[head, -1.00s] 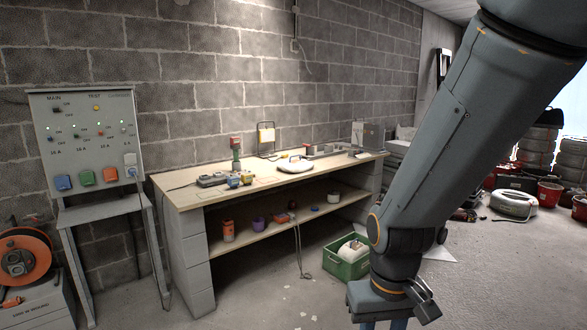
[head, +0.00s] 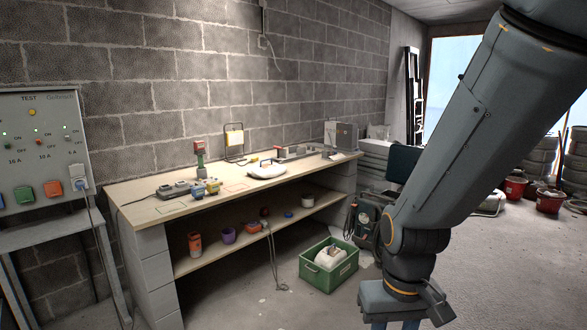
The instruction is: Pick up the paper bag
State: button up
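I cannot make out a paper bag for certain in the head view. A pale, crumpled-looking item (head: 330,258) lies in the green crate (head: 318,278) on the floor; it is too small to tell what it is. My gripper (head: 395,322) hangs at the bottom edge, to the right of the crate in the picture and apart from it. Its fingertips are cut off by the frame, so I cannot tell whether it is open or shut.
A workbench (head: 150,210) along the block wall holds tools, a flat white item (head: 267,170) and a lower shelf with cups. An electrical test panel (head: 38,140) stands at left. Red buckets (head: 549,200) and stacked tyres stand at right. Floor in front is clear.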

aim_at(265, 171)
jog(key=z, duration=0.5)
jog(key=i, duration=1.85)
jog(key=u, duration=0.25)
jog(key=i, duration=1.3)
jog(key=u, duration=0.95)
jog(key=i, duration=0.55)
jog(key=u, duration=0.35)
